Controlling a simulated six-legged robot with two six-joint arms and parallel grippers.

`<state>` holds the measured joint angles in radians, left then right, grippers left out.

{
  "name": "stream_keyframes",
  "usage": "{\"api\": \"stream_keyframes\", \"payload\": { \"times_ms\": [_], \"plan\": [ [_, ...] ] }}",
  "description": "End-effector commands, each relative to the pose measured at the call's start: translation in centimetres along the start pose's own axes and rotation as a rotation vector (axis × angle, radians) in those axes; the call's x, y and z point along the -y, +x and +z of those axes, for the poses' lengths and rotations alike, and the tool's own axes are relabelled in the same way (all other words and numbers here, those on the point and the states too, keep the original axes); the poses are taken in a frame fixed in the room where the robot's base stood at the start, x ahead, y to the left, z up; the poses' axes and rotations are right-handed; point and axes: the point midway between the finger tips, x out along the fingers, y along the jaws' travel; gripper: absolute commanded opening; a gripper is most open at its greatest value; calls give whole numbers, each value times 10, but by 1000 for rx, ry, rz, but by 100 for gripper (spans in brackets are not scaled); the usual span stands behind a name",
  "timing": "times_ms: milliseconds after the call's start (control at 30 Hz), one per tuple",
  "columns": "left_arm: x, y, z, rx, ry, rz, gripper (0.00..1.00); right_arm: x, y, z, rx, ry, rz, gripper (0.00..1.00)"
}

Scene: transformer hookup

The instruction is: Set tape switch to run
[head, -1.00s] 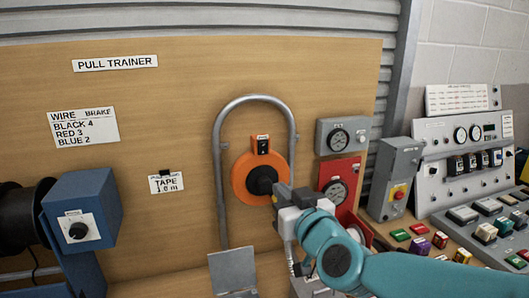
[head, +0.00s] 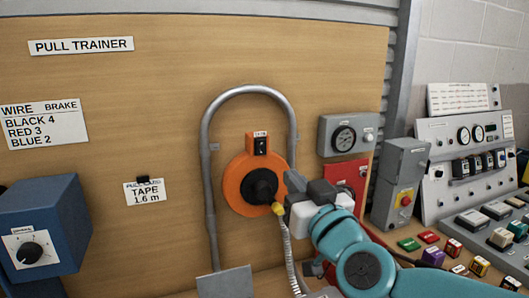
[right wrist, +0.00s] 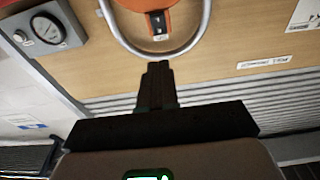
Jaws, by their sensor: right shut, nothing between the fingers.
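The orange tape reel (head: 237,187) with a black hub is mounted on the wooden board inside a grey bent conduit. The tape switch (head: 261,146) is a black rocker on an orange block at the reel's top; I cannot read its setting. My right gripper (head: 290,180) is just right of the reel and below the switch, apart from the switch. In the right wrist view its fingers (right wrist: 158,68) are shut and empty, pointing toward the switch (right wrist: 158,22), which appears upside down there. My left gripper is not in view.
The grey conduit (head: 209,185) arches around the reel. A yellow-tipped coiled cable (head: 287,235) hangs below it. A grey gauge box (head: 346,134) and a red gauge box (head: 345,172) sit right of it. A blue box with a knob (head: 40,230) stands at left.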

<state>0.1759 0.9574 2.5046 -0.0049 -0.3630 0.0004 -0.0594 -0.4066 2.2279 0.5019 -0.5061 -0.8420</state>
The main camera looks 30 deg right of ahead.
Motion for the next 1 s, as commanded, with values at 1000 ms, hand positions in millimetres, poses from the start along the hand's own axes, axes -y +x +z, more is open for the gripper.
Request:
{"api": "stream_keyframes", "payload": {
  "times_ms": [1000],
  "plan": [
    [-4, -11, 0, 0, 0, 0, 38, 0, 118, 0, 4, -1, -1, 0]
  ]
}}
